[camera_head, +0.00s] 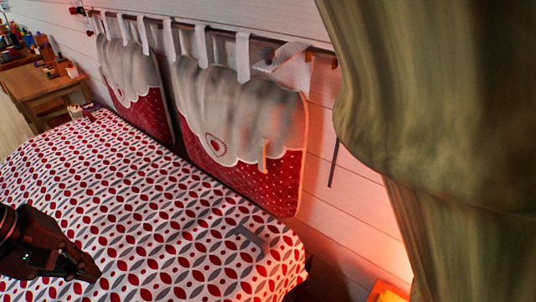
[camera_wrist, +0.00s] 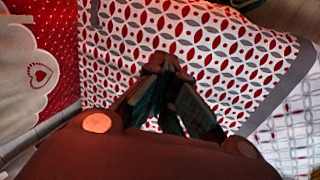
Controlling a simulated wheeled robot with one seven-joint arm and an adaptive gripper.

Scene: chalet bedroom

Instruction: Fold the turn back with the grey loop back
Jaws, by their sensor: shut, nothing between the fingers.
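A cover with red and grey leaf shapes on white (camera_head: 150,200) lies spread over the bed. A small grey loop-like piece (camera_head: 252,238) sits on it near its right end, below the hanging cushions. In the wrist view the cover (camera_wrist: 190,45) has a grey border, and a paler, thinly patterned part (camera_wrist: 292,130) lies beyond that border at the lower right. I cannot tell which part is the turn back. My gripper (camera_head: 92,272) is over the cover at the lower left, well apart from the loop. In the wrist view its fingers (camera_wrist: 167,62) are together and empty.
Two red and cream cushions (camera_head: 245,130) hang from a rail (camera_head: 225,32) along the wall. A green curtain (camera_head: 440,110) fills the right side. A wooden table (camera_head: 45,85) with small items stands at the far left. A lamp glow (camera_head: 388,290) shows at the lower right.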

